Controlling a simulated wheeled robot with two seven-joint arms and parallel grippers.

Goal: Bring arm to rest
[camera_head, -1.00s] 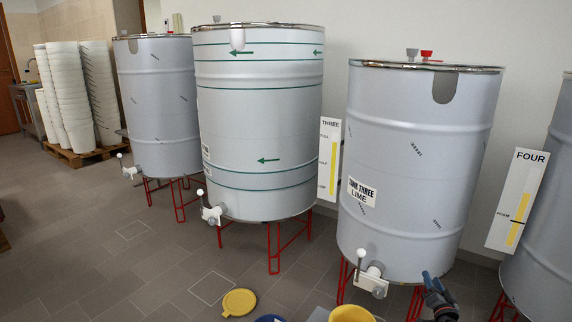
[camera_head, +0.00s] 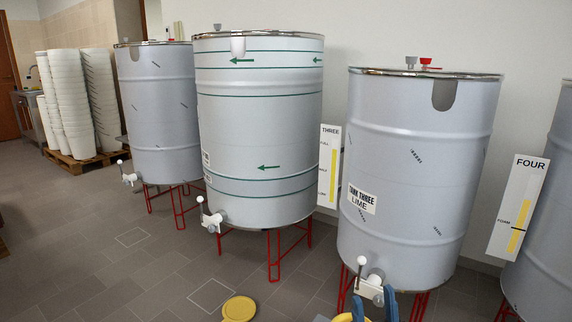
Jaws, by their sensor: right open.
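My right gripper (camera_head: 374,306) is at the bottom edge, right of centre. Its two blue fingers stand apart with nothing seen between them, and the rest of it is cut off by the frame. It is just below the white tap (camera_head: 369,287) of the grey tank (camera_head: 415,170) labelled "TANK THREE LIME". I cannot tell whether a finger touches the tap. My left gripper is not in view.
A green-striped tank (camera_head: 260,130) and another grey tank (camera_head: 158,110) stand to the left on red stands. Part of a tank (camera_head: 547,240) shows at the right edge. A yellow lid (camera_head: 239,308) lies on the floor. White bucket stacks (camera_head: 70,100) stand on a pallet at the back left.

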